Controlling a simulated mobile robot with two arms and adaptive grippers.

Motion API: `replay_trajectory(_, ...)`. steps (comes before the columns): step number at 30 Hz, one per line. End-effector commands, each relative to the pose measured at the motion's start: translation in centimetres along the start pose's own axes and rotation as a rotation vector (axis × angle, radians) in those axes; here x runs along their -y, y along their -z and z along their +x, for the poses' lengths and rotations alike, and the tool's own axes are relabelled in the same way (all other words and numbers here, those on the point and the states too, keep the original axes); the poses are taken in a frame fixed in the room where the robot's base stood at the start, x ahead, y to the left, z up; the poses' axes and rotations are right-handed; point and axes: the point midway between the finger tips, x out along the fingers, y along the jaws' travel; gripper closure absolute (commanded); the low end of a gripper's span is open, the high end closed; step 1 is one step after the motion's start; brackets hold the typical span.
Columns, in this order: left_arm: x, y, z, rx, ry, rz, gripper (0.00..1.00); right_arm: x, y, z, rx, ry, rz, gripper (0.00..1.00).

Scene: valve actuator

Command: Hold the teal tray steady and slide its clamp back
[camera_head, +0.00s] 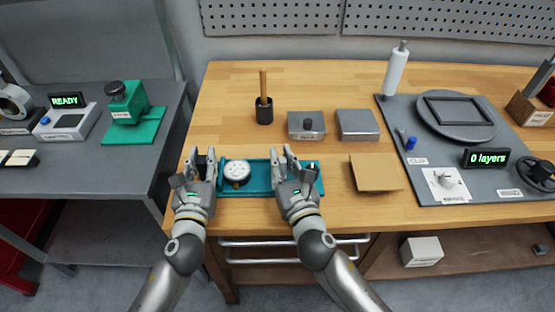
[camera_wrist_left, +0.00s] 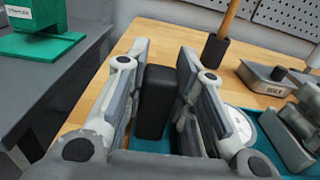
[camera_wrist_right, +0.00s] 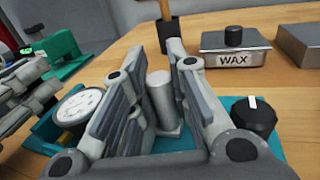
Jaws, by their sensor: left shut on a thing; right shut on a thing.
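The teal tray (camera_head: 258,185) lies on the bench near its front edge, with a white round dial gauge (camera_head: 237,172) on it. My left gripper (camera_head: 202,160) is at the tray's left end, shut on an upright black block (camera_wrist_left: 154,102). My right gripper (camera_head: 284,160) is over the tray's right half, shut on an upright grey cylinder (camera_wrist_right: 161,98) with a flat metal foot. A black knob (camera_wrist_right: 253,115) with a white mark stands right of it. I cannot tell which held part is the clamp; the fingers hide much of both.
Behind the tray stand a black cup (camera_head: 264,112) with a wooden-handled tool, a WAX tin (camera_head: 306,125) and a grey box (camera_head: 357,124). A brown sheet (camera_head: 377,172) lies to the right, before a grey station board (camera_head: 425,135). A separate side table (camera_head: 75,165) is at left.

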Motion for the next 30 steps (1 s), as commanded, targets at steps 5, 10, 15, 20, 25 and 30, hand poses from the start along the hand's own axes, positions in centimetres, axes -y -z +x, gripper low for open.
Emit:
replay_trajectory(5, -0.2, 0.2, 0.0, -0.005, -0.005, 0.001, 1.0, 0.2, 0.1, 0.0, -0.001, 0.005, -0.001, 0.79)
replay_trajectory(10, -0.2, 0.2, 0.0, -0.004, -0.004, 0.002, 1.0, 0.1, 0.1, 0.0, -0.001, 0.004, -0.001, 0.6)
replay_trajectory(15, -0.1, 0.2, 0.0, -0.004, -0.004, 0.002, 1.0, 0.1, 0.0, 0.0, -0.001, 0.002, -0.001, 0.6)
replay_trajectory(20, -0.1, 0.2, 0.0, -0.004, -0.003, 0.001, 1.0, 0.0, 0.1, -0.2, -0.001, 0.002, 0.0, 0.6)
replay_trajectory(25, -0.1, 0.2, 0.0, -0.004, -0.003, 0.001, 1.0, 0.0, 0.2, -1.9, -0.003, 0.002, 0.0, 0.6)
replay_trajectory(30, -0.1, 0.2, 0.0, -0.004, -0.003, 0.001, 1.0, 0.1, 0.1, -5.0, -0.003, 0.002, 0.0, 0.6)
